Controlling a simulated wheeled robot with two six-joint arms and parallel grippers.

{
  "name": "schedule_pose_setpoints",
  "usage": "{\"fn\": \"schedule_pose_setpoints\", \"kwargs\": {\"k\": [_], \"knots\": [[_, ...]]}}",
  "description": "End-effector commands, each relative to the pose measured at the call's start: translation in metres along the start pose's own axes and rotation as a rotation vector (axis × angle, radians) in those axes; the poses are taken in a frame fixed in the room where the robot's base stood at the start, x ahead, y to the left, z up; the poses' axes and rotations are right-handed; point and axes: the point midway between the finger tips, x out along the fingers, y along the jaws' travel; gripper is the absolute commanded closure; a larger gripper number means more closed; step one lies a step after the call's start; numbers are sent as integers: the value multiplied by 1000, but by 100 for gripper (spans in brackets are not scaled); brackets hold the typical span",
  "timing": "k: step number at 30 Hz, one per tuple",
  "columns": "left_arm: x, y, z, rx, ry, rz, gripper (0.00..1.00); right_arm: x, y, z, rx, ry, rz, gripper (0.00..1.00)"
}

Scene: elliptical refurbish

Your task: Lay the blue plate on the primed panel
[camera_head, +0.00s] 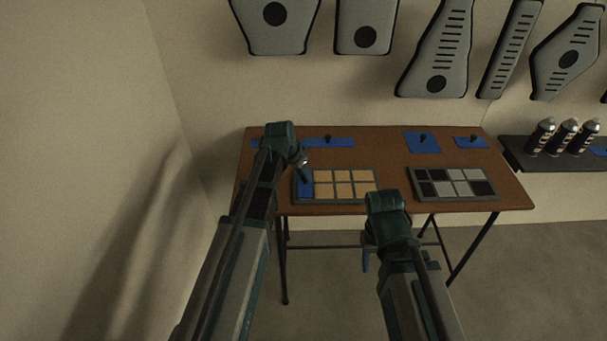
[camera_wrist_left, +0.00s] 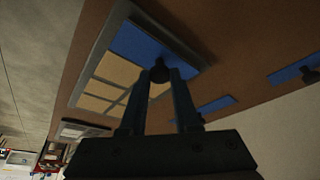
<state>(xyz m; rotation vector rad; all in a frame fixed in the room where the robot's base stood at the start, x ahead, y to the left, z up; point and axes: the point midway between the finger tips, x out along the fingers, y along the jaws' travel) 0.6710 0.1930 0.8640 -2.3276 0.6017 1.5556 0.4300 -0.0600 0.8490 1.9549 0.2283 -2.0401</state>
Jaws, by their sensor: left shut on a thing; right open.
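A blue plate (camera_head: 303,187) lies at the left end of the left panel, beside its tan squares (camera_head: 345,190). In the left wrist view the blue plate (camera_wrist_left: 138,42) sits within the panel's grey frame. It looks flat there, but I cannot tell whether it is fully down. My left gripper (camera_head: 305,175) is shut on the plate's black knob (camera_wrist_left: 160,73), with one finger on each side. The left arm hides part of the panel's left edge. My right gripper (camera_head: 367,260) hangs open and empty in front of the table's front edge.
A second panel (camera_head: 452,198) with black and grey squares lies to the right on the brown table (camera_head: 392,157). Several blue pieces with knobs, one (camera_head: 422,141) among them, lie along the back. Spray cans (camera_head: 563,138) stand on a shelf at right.

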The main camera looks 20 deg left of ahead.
Motion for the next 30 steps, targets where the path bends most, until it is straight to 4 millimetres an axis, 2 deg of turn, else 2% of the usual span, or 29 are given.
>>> {"fn": "schedule_pose_setpoints", "kwargs": {"k": [11, 12, 17, 30], "knots": [[4, 0, 2, 0, 0, 0, 100, 4, 0, 0, 0, 0, 0, 50], [3, 0, 1, 0, 0, 0, 64, 3, 0, 0, 0, 0, 0, 50], [3, 0, 1, 0, 0, 0, 35, 3, 0, 0, 0, 0, 0, 50], [-1, 0, 1, 0, 0, 0, 35, -1, 0, 0, 0, 0, 0, 50]]}}
